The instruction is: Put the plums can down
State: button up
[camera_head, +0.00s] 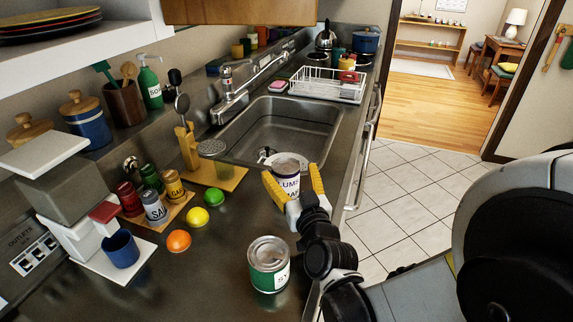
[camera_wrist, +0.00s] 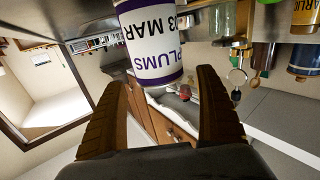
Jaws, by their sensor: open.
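The plums can (camera_head: 287,180), white with a purple band and lettering, is upright by the near edge of the sink. It also shows large at the top of the wrist view (camera_wrist: 150,40), with its lettering upside down. My gripper (camera_head: 294,186) is open, its yellow fingers on either side of the can in the head view. In the wrist view the open fingers (camera_wrist: 160,100) point at the can, with visible gaps beside it. The can's base is hidden by my gripper, so I cannot tell for certain whether it touches the counter.
A green can (camera_head: 268,265) stands on the counter nearer me. An orange (camera_head: 179,241), a yellow ball (camera_head: 198,217) and a green ball (camera_head: 214,196) lie to the left. The sink (camera_head: 275,128) is behind, with a white dish rack (camera_head: 327,84) beyond. Bare counter lies between.

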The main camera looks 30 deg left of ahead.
jog(key=b+v, duration=0.1)
jog(key=v, duration=0.8)
jog(key=w+d+m+g+h, duration=0.25)
jog(key=d+h, duration=0.35)
jog(key=d, duration=1.3)
jog(key=s+d+f+m+g+h, duration=0.1)
jog(key=s+d+m+g+h, duration=0.1)
jog(key=s+d, duration=0.4)
jog(key=s+d+f+m+g+h, duration=0.1)
jog(key=s+d+m+h, duration=0.3)
jog(key=d, duration=0.9)
jog(key=shift+s+d+f+g, duration=0.3)
jog(key=shift+s+g, duration=0.15)
jog(key=shift+s, duration=0.7)
jog(key=shift+a, duration=0.1)
